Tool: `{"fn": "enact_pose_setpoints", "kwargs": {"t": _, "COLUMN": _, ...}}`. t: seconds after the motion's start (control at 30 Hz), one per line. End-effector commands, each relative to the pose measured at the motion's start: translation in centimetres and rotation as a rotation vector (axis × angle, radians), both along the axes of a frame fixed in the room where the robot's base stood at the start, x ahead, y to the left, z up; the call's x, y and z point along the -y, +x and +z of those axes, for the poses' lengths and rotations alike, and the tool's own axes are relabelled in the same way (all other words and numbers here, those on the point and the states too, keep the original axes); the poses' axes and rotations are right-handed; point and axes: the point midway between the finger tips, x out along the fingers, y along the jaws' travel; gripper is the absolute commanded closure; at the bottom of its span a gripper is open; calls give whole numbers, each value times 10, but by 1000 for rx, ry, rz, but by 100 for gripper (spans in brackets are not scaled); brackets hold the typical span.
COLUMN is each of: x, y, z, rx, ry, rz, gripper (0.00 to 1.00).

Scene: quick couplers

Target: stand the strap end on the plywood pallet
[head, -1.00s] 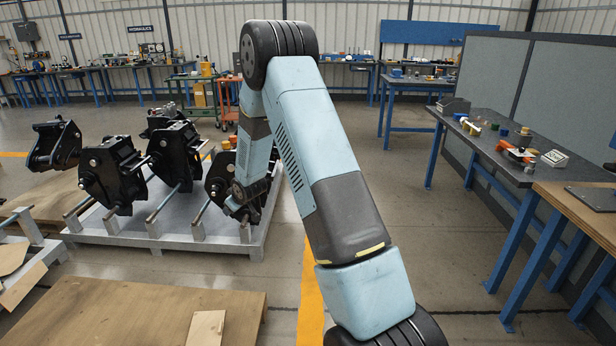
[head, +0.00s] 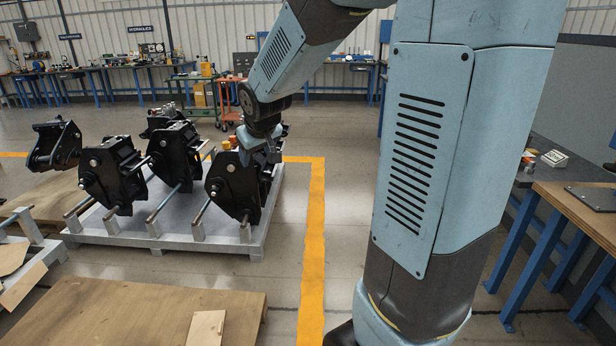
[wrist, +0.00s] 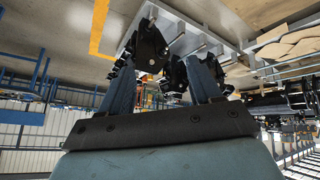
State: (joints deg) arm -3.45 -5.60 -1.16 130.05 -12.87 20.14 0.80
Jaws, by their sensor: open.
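The plywood pallet (head: 140,310) lies on the floor at the bottom left of the head view, with a small plywood piece (head: 206,328) on its right part. I cannot single out the strap end in either view. My gripper (head: 268,153) is at the upper right side of the nearest right black coupler (head: 232,186) on the grey rack. In the wrist view my gripper (wrist: 163,68) has its two fingers spread apart, with black couplers (wrist: 152,45) beyond and partly behind them. I see nothing held, and contact cannot be told.
The grey metal rack (head: 180,236) carries several black couplers on bars. A yellow floor line (head: 313,240) runs to its right. Workbenches (head: 580,215) stand at the right, partly hidden by my arm.

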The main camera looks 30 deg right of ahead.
Motion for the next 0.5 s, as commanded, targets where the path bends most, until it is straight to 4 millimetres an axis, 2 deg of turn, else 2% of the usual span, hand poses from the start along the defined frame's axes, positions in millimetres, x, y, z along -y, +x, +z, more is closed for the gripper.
{"fn": "enact_pose_setpoints", "kwargs": {"t": 0.03, "x": 1, "y": -16, "z": 11, "rx": -1, "ry": 6, "rz": -13, "gripper": 36}}
{"fn": "enact_pose_setpoints", "kwargs": {"t": 0.2, "x": 2, "y": -71, "z": 34, "rx": -26, "ry": 32, "rz": -58, "gripper": 36}}
{"fn": "enact_pose_setpoints", "kwargs": {"t": 0.5, "x": -1, "y": -169, "z": 57, "rx": -71, "ry": 91, "rz": -120, "gripper": 36}}
